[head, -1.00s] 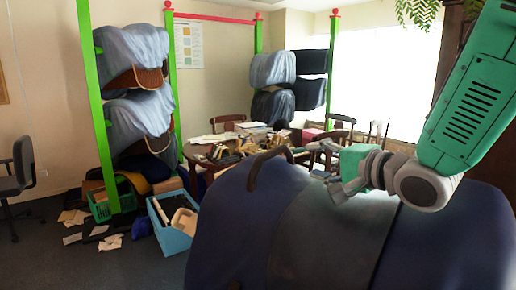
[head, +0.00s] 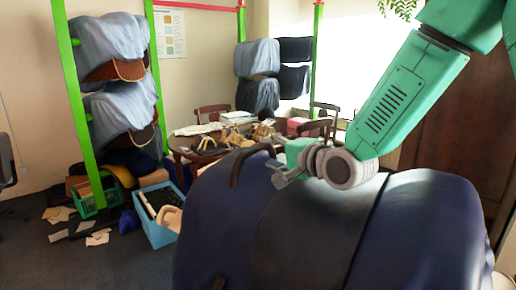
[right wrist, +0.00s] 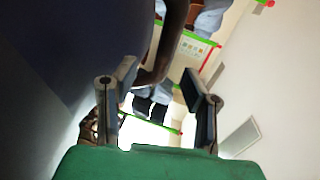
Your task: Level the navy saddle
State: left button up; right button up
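The navy saddle (head: 315,225) fills the lower middle of the head view, with a darker middle panel. A dark brown curved handle (head: 240,165) rises at its far left end. My right gripper (head: 276,174) is just right of the handle, above the saddle's top. In the right wrist view my right gripper (right wrist: 158,84) has its fingers apart, with nothing clamped between them. The handle (right wrist: 168,45) shows beyond the fingers there, closer to the left one; I cannot tell whether they touch. The saddle (right wrist: 70,45) is the dark mass at left. My left gripper is not in view.
A round table (head: 180,142) with clutter and chairs stands behind the saddle. A blue bin (head: 160,232) and green basket (head: 98,200) sit on the floor at left. Green-posted racks (head: 72,90) hold covered saddles. Open floor lies at lower left.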

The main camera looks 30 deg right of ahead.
aim_at(263, 148)
jog(key=w, duration=0.1)
jog(key=w+a, duration=0.1)
jog(key=w, duration=0.2)
jog(key=shift+w+a+f, duration=0.2)
jog(key=shift+a, duration=0.15)
jog(key=shift+w+a+p, duration=0.25)
jog(key=shift+w+p, duration=0.05)
jog(key=shift+w, duration=0.1)
jog(key=shift+w+d+f, duration=0.1)
jog(key=shift+d+f, duration=0.05)
jog(key=shift+d, duration=0.6)
grip_shut()
jog(key=shift+a, duration=0.2)
jog(key=shift+p, duration=0.4)
jog(key=shift+w+d+r, duration=0.15)
jog(key=shift+d+r, duration=0.05)
jog(key=shift+d, duration=0.1)
jog(key=shift+w+d+f, duration=0.15)
jog(key=shift+d+f, duration=0.1)
jog(key=shift+d, duration=0.25)
grip_release()
jog(key=shift+d, duration=0.2)
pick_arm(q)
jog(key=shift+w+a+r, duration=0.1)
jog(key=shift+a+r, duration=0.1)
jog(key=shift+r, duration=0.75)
pick_arm(e)
jog(key=shift+a, duration=0.15)
